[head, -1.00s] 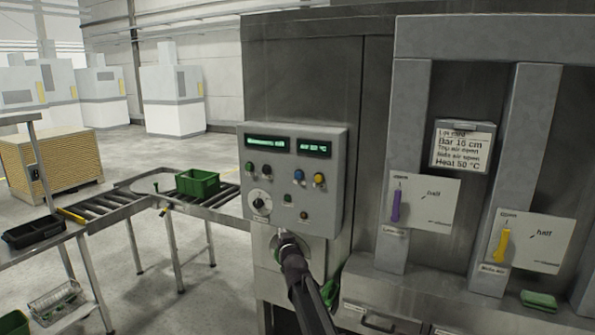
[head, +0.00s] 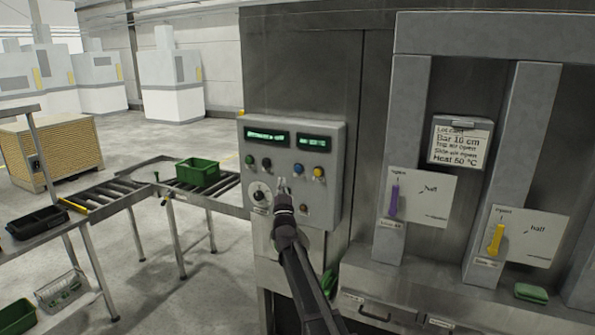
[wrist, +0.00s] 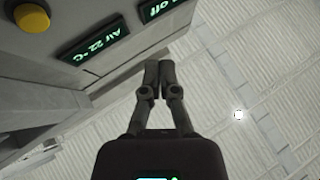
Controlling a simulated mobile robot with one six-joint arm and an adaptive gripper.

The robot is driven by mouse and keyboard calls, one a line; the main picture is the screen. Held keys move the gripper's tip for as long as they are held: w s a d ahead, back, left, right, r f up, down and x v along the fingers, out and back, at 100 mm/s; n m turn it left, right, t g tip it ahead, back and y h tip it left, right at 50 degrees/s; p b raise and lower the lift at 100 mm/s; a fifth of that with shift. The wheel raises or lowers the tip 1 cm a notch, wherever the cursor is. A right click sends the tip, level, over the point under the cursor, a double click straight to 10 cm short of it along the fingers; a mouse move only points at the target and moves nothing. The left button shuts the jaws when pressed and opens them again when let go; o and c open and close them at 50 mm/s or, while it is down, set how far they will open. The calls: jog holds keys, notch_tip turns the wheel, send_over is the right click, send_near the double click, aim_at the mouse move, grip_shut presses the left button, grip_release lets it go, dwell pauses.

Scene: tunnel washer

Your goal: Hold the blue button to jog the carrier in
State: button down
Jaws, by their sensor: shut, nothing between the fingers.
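The blue button (head: 298,170) is on the upper row of the grey control panel (head: 325,215), between a black button (head: 266,163) and a yellow button (head: 318,173). My gripper (head: 282,186) is in front of the panel, a little below and left of the blue button in the head view. Its fingers are shut with nothing between them, and they also show together in the wrist view (wrist: 158,78). The wrist view shows the yellow button (wrist: 32,18) and green displays, but not the blue button. I cannot make out a carrier in either view.
A dial (head: 260,194) is at the panel's lower left. Right of the panel are a purple lever (head: 394,203), a yellow lever (head: 496,240) and a settings card (head: 461,142). A green crate (head: 197,173) stands on the roller conveyor at left.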

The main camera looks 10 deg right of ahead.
aim_at(297, 169)
jog(key=shift+w, duration=0.15)
jog(key=shift+w+d, duration=0.85)
jog(key=shift+w, duration=0.3)
jog(key=shift+w+d, duration=0.9)
jog(key=shift+w, duration=0.25)
jog(key=shift+w+d, duration=0.85)
jog(key=shift+w, duration=0.3)
jog(key=shift+w+d, duration=0.1)
jog(key=shift+w, duration=0.05)
jog(key=shift+w+d, duration=0.15)
jog(key=shift+w, duration=0.1)
